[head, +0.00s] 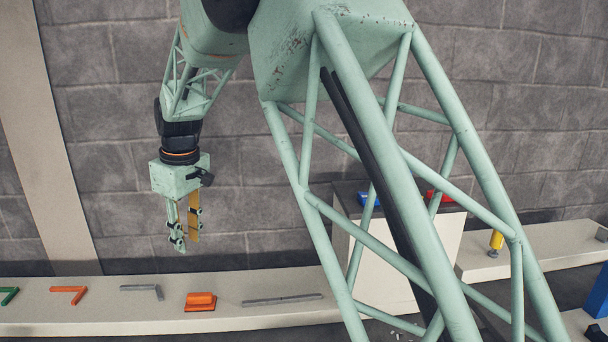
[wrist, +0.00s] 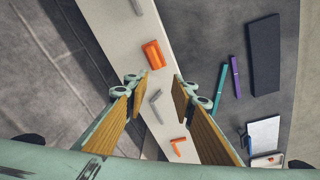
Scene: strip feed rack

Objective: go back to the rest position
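My gripper (head: 184,238) hangs from my arm at the left of the head view, pointing down above the long pale shelf, well clear of it. In the wrist view its two fingers (wrist: 163,84) stand wide apart with tan inner pads. Nothing is between them. Below them on the shelf lie an orange block (wrist: 153,54) and a grey bent piece (wrist: 156,105), both apart from the fingers.
The pale shelf (head: 120,323) runs along a grey block wall. It also holds an orange angle (head: 70,292), a green angle (head: 8,295) and a grey bar (head: 282,299). A white box (head: 385,280) with blue and red items stands right. A yellow piece (head: 496,241) is farther right.

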